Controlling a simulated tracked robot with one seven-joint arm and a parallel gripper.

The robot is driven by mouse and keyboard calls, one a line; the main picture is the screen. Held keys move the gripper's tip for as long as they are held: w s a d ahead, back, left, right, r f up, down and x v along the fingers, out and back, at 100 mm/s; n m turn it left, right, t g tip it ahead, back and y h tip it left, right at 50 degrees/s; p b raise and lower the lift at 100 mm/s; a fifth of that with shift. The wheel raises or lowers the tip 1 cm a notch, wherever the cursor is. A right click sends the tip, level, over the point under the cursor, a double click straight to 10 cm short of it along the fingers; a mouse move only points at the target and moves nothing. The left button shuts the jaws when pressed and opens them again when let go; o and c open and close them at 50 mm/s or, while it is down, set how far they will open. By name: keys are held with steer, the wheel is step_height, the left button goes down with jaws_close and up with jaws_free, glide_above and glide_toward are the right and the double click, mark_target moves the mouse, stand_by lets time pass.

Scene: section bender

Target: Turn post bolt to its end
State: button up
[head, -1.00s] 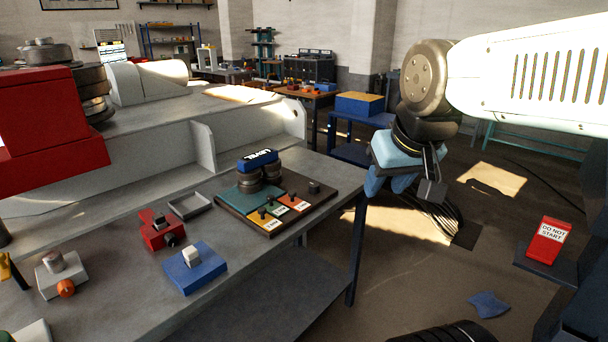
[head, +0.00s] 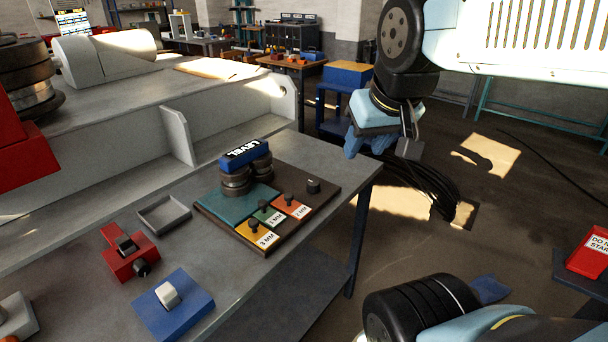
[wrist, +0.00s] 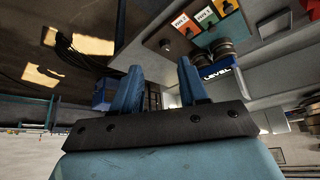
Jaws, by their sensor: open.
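No part is marked as the post bolt. A red block (head: 118,262) on the bench has a dark post on top and a black knob (head: 142,268) on its front; I cannot tell whether this knob is the bolt. My gripper (head: 366,148) is open and empty, its blue fingers hanging down beyond the bench's right edge, well away from the red block. In the wrist view my gripper's two fingers (wrist: 158,88) stand apart with nothing between them. The red block is not seen in the wrist view.
A board (head: 215,215) holds a level (head: 245,154) on dark rollers and several labelled gauges. A blue block (head: 190,312) and a grey tray (head: 162,215) lie left of it. Dark cables (head: 425,185) lie on the floor. A red sign (head: 590,252) stands at right.

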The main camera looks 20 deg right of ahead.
steer(key=o, duration=0.3)
steer(key=shift+w+n, duration=0.3)
steer(key=shift+o, duration=0.6)
steer(key=w+f+n+g+h, duration=0.1)
steer(key=w+n, duration=0.5)
steer(key=shift+w+f+h, duration=0.3)
steer(key=shift+w+f, duration=0.05)
steer(key=n+g+h, duration=0.2)
steer(key=n, duration=1.7)
glide_toward(313, 182)
steer(key=x, duration=0.9)
steer(key=shift+s, duration=0.1)
steer(key=shift+r+m, duration=0.1)
steer(key=shift+m, duration=0.2)
steer(key=c, duration=1)
